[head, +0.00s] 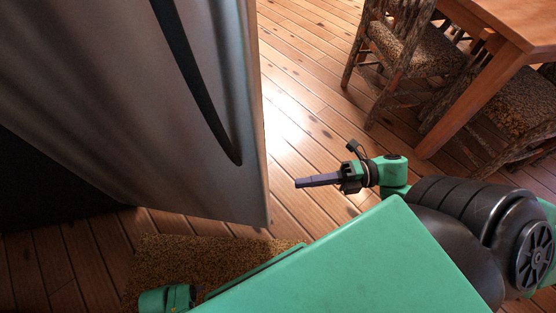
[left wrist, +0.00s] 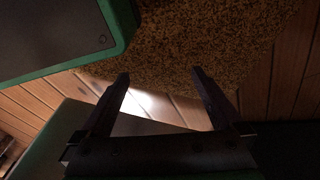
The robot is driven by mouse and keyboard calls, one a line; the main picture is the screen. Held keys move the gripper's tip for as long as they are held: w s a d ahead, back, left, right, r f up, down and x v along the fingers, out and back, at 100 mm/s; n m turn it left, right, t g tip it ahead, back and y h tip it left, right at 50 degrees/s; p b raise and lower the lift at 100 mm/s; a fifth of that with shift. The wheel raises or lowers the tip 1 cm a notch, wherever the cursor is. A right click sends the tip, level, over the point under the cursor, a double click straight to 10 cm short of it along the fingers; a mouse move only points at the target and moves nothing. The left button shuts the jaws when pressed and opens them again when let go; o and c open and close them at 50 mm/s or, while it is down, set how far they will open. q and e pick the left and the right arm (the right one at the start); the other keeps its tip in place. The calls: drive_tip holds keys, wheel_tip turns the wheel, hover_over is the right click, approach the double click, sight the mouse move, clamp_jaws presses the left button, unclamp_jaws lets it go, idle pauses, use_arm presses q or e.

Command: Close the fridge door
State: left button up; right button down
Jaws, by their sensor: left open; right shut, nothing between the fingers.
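The fridge door (head: 150,110) is a large silver-grey panel filling the left of the head view, with a long curved black handle (head: 200,90). Its free edge stands out over the wooden floor. A dark area lies past its lower left edge; I cannot tell what part of the fridge that is. My right gripper (head: 298,183) is shut and empty, pointing left, a short way right of the door's edge and apart from it. My left gripper (left wrist: 161,74) shows in the left wrist view, open and empty above a mat and floor; it is hidden in the head view.
A speckled brown mat (head: 165,262) lies on the floor below the door; it also fills the top of the left wrist view (left wrist: 220,35). A wooden table (head: 515,22) and chairs with patterned seats (head: 405,45) stand at the upper right. Floor between door and chairs is clear.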

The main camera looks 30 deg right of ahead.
use_arm(q)
drive_tip(key=w+d+r+b, duration=0.2)
drive_tip(key=w+r, duration=0.1)
drive_tip(key=r, duration=0.3)
drive_tip(key=shift+w+b, duration=0.15)
drive_tip(key=shift+b, duration=0.15)
use_arm(e)
drive_tip(key=w+a, duration=0.5)
drive_tip(key=a, duration=0.2)
drive_tip(key=shift+w+a+r+n+g, duration=0.2)
drive_tip(key=shift+a+r+n+g, duration=0.1)
drive_tip(key=shift+n+g, duration=0.1)
drive_tip(key=shift+d, duration=0.1)
